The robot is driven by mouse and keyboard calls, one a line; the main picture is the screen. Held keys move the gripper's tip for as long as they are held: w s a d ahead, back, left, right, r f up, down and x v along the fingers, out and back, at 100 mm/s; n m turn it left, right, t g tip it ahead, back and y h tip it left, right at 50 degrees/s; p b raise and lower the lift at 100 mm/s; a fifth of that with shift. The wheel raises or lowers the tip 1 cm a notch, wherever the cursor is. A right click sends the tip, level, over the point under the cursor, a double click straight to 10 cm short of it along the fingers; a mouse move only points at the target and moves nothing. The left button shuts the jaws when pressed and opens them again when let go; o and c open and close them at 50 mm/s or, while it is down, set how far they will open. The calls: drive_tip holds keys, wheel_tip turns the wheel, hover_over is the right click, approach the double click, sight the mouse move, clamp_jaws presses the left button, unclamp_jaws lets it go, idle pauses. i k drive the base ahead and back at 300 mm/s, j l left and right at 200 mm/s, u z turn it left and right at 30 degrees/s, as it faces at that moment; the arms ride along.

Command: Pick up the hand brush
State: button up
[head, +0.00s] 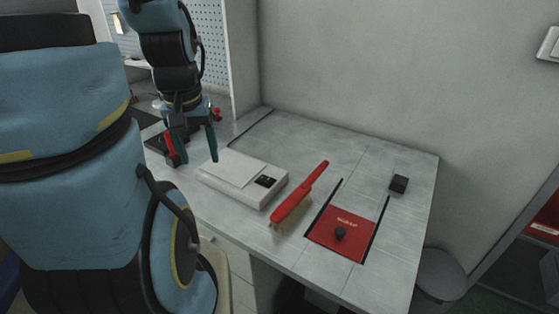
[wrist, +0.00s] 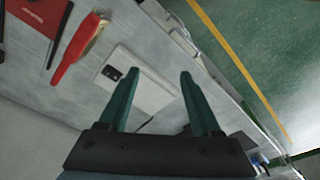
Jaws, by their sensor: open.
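The hand brush (head: 299,195) has a red handle and pale bristles. It lies on the grey worktop between the white scale and the red mat, its handle pointing away to the upper right in the head view. In the wrist view the brush (wrist: 78,48) is at the upper left, outside the space between the fingers. My gripper (head: 194,160) is open and empty, with dark green fingers, left of the scale in the head view and apart from the brush. In the wrist view my gripper (wrist: 159,74) has its fingers spread in front of the scale.
The white scale (head: 236,182) stands between my gripper and the brush. A small black block (head: 398,183) sits farther right. The wall closes off the back; some bare worktop surrounds the mat.

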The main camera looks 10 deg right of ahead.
sight(285, 208)
drive_tip(key=k+j+u, duration=0.15)
drive_tip(key=k+u, duration=0.3)
drive_tip(key=k, duration=0.2)
drive_tip(key=k+l+u, duration=0.1)
drive_tip(key=l+u, duration=0.15)
drive_tip(key=u, duration=0.15)
drive_tip(key=k+l+u, duration=0.2)
drive_tip(key=u, duration=0.2)
drive_tip(key=k+l+u, duration=0.15)
drive_tip(key=u, duration=0.3)
drive_tip(key=k+l, duration=0.3)
drive_tip(key=k, duration=0.1)
